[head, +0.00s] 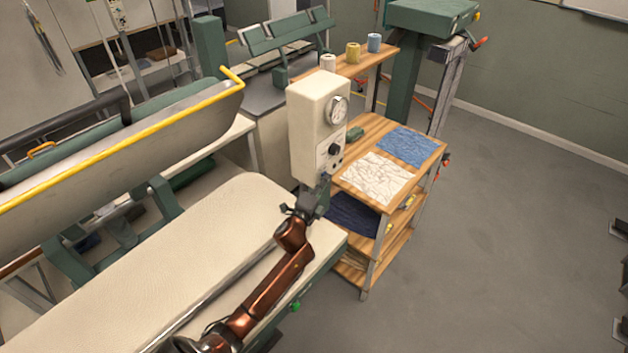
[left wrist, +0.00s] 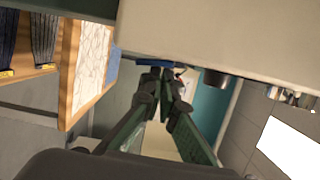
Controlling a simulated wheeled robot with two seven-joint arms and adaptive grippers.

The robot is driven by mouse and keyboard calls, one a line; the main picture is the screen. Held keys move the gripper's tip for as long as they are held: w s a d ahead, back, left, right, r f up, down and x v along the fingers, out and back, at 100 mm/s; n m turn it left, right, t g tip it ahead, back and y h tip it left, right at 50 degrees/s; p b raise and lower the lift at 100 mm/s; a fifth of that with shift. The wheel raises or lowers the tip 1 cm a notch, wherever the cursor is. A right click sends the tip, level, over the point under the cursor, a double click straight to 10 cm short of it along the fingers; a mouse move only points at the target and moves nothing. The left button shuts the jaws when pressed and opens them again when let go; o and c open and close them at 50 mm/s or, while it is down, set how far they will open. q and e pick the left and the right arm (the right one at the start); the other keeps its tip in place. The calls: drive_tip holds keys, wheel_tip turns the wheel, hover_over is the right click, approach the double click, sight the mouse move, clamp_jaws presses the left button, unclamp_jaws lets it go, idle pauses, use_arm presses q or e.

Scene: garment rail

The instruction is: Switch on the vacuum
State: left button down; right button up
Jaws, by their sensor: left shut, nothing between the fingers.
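A cream control box (head: 318,125) stands on a post at the right end of the padded pressing table. Its front carries a round dial gauge (head: 338,110) and a dark knob (head: 335,149) below it. No label on it is readable as vacuum. My left gripper (head: 322,182) is at the box's lower front edge, below the knob. In the left wrist view its fingers (left wrist: 160,74) are together and empty, with their tips beside a small blue part (left wrist: 168,64) under the cream box edge. I cannot tell if they touch it. My right gripper is not in view.
The padded table (head: 215,235) lies under my left arm. The raised press head with a yellow handle (head: 120,140) is at left. A wooden shelf cart (head: 348,184) with folded cloths stands right behind the box. A green button (head: 296,306) is on the table's edge.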

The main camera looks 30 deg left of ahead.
use_arm(q)
drive_tip(key=s+d+p, duration=0.1)
drive_tip(key=s+d, duration=0.3)
drive_tip(key=s, duration=0.6)
drive_tip(key=shift+s+d+r, duration=0.25)
drive_tip(key=shift+d+r, duration=0.15)
